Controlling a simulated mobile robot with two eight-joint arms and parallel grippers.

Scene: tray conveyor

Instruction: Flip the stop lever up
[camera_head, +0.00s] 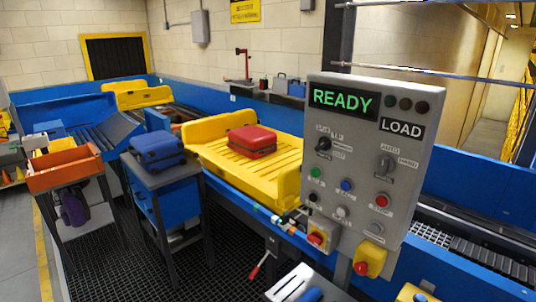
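A lever with a red handle (259,266) sticks out low in front of the conveyor, below its blue side rail. Its handle slants down to the left, and its upper end meets a dark bracket under the rail. I cannot tell for sure whether this is the stop lever. A second red-topped lever or post (242,53) stands at the back, by the wall. The grey control panel (352,215) shows READY in green and has a LOAD label. I cannot make out either gripper in this view.
A yellow tray (212,158) on the conveyor holds a red suitcase (251,141). A blue suitcase (157,150) lies on a stand to its left. An orange bin (66,180) stands further left. The panel blocks part of the conveyor. A white piece (290,284) at the bottom edge is unclear.

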